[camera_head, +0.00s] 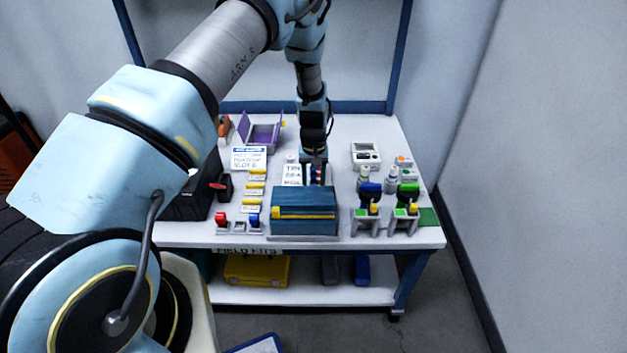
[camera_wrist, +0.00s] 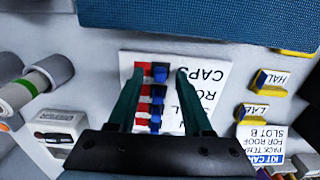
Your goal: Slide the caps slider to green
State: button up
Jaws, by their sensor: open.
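In the wrist view a white card (camera_wrist: 212,73) with the printed word CAPS lies on the table. Several small red pieces (camera_wrist: 142,99) and dark blue pieces (camera_wrist: 157,93) sit in rows at its edge. No green shows on these pieces. My gripper (camera_wrist: 160,72) is open, with its two teal fingers on either side of the rows. I cannot tell whether a finger touches them. In the head view my gripper (camera_head: 315,182) points down behind the teal box, beside the card (camera_head: 291,174). I cannot make out a separate slider knob.
The teal box (camera_head: 304,200) stands close in front of my gripper. Yellow labelled blocks (camera_head: 254,189) stand left. A purple tray (camera_head: 262,135) stands behind.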

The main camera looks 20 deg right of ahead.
jog(key=shift+f, duration=0.2)
grip_shut()
dwell(0.3)
jog(key=shift+d, duration=0.1)
dwell(1.0)
